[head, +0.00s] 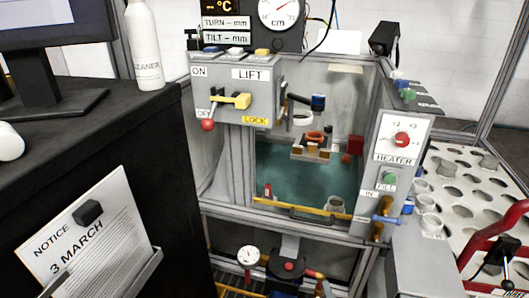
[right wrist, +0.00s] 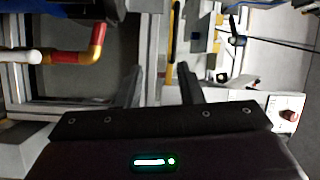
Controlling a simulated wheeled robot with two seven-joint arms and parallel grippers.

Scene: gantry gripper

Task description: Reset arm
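My right gripper (right wrist: 160,72) shows in the right wrist view. Its two dark fingers stand apart, with nothing visible held between them. Its dark body with a green light fills the bottom of that view. I cannot make out the right gripper with certainty in the head view. My left gripper is in neither view. In the head view, a machine with a LIFT panel (head: 262,75) stands in the middle. Its panel carries a yellow lever (head: 238,101) and a red-knobbed lever (head: 208,124).
A HEATER panel (head: 399,158) with a red knob is on the tank's right. A white tray with round holes (head: 465,185) lies farther right, near a red frame (head: 492,235). A black cabinet (head: 150,160) with a bottle (head: 143,45) stands left. Pipework (right wrist: 75,57) lies beyond my right gripper.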

